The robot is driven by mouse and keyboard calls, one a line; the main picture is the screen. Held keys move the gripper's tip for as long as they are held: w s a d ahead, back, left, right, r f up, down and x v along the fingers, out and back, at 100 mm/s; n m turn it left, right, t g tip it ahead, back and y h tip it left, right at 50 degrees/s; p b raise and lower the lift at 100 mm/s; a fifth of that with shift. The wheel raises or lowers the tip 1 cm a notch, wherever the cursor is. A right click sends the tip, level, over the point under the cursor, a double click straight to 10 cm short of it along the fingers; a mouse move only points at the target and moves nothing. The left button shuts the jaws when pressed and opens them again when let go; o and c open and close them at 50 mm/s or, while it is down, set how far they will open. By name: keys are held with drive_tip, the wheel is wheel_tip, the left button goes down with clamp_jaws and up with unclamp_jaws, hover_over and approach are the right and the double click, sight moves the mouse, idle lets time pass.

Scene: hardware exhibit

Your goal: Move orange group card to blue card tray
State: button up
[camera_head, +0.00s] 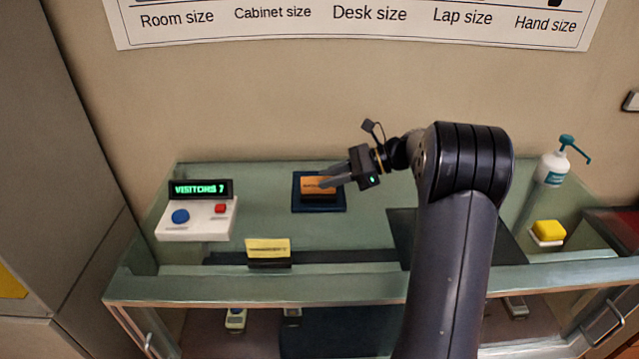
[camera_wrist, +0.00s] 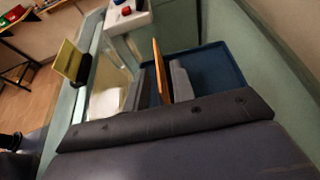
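The orange group card (camera_head: 319,184) stands over the blue card tray (camera_head: 297,206) at the back middle of the glass case top. A dark block shows just below the card. In the wrist view the orange card (camera_wrist: 162,72) is seen nearly edge-on, with the blue tray (camera_wrist: 215,68) to its right. My gripper (camera_head: 327,178) reaches in from the right at the card. Its fingers (camera_wrist: 160,84) stand apart on either side of the card, with a gap visible on the left side. Whether the card's base touches the tray is hidden.
A yellow card (camera_head: 268,247) stands on a dark strip (camera_head: 345,256) near the front edge. A white button box (camera_head: 196,219) with a visitors display (camera_head: 200,189) is at left. A pump bottle (camera_head: 552,166) and yellow block (camera_head: 549,231) are at right.

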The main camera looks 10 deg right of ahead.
drive_tip(key=v, duration=0.8)
drive_tip(key=shift+d+r+b, duration=0.15)
drive_tip(key=shift+d+b, duration=0.25)
drive_tip(key=shift+b, duration=0.05)
drive_tip(key=shift+s+d, duration=0.15)
